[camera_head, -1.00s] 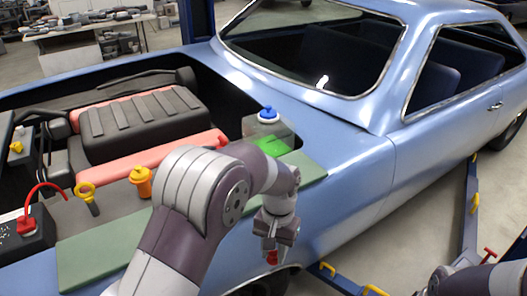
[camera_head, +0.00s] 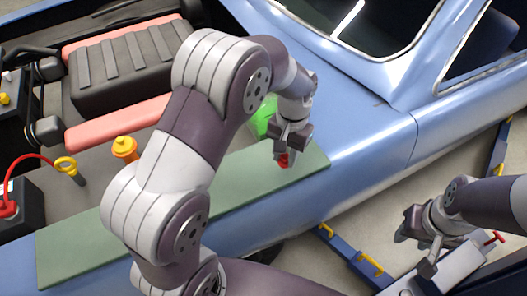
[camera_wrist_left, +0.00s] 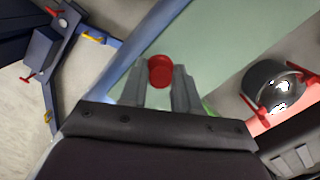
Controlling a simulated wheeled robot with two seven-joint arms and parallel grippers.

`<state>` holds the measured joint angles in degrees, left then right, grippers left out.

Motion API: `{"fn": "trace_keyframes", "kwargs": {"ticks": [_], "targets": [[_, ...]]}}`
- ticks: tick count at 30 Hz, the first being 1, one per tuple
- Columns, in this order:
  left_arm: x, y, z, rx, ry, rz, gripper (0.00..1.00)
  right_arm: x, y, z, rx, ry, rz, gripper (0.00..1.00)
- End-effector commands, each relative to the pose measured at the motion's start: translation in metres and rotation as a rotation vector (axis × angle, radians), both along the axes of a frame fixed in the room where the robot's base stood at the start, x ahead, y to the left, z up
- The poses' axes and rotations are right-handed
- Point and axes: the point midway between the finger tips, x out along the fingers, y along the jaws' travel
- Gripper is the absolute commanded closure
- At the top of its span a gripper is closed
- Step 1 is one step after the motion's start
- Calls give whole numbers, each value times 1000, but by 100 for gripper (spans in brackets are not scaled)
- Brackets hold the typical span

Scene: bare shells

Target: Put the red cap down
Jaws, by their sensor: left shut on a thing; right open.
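The red cap (camera_head: 284,160) is held between the fingertips of my left gripper (camera_head: 285,155), over the right end of the green mat (camera_head: 232,190) on the car's fender. In the left wrist view the cap (camera_wrist_left: 160,71) sits between the two shut fingers, with the pale green mat (camera_wrist_left: 225,40) behind it. I cannot tell whether the cap touches the mat. My right gripper (camera_head: 420,250) is open and empty at the lower right, away from the car.
The open engine bay has a black engine cover (camera_head: 125,65), an orange cap (camera_head: 124,148), a yellow ring-topped stick (camera_head: 67,166) and a battery with a red clamp (camera_head: 8,208). Blue lift arms (camera_head: 345,255) lie at lower right. Much of the mat is bare.

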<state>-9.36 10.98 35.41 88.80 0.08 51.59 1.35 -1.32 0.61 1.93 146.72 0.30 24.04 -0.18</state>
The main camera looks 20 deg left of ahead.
Motion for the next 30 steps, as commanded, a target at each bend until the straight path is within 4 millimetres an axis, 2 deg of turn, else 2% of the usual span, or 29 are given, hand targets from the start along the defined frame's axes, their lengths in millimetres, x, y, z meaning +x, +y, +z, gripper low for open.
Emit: {"fn": "trace_keyframes", "kwargs": {"ticks": [1,3,6,9,11,18,28,29,30], "targets": [[2,16,-5,1,6,8,97,0,0,9,0,-1,0,57],[7,36,-17,0,6,8,97,0,0,14,0,-1,0,57],[13,60,-33,0,5,5,97,0,0,19,0,-1,0,57],[18,73,-43,0,3,2,97,0,0,21,0,-1,0,57],[19,78,-47,0,3,2,97,0,0,22,0,-1,0,57],[19,79,-85,0,4,0,97,0,0,32,0,-1,0,57],[19,78,-91,0,1,0,97,0,0,29,0,-1,0,57],[19,78,-90,0,1,0,59,0,0,30,0,-1,0,57],[19,78,-89,0,1,0,46,0,0,30,0,-1,0,57]]}}
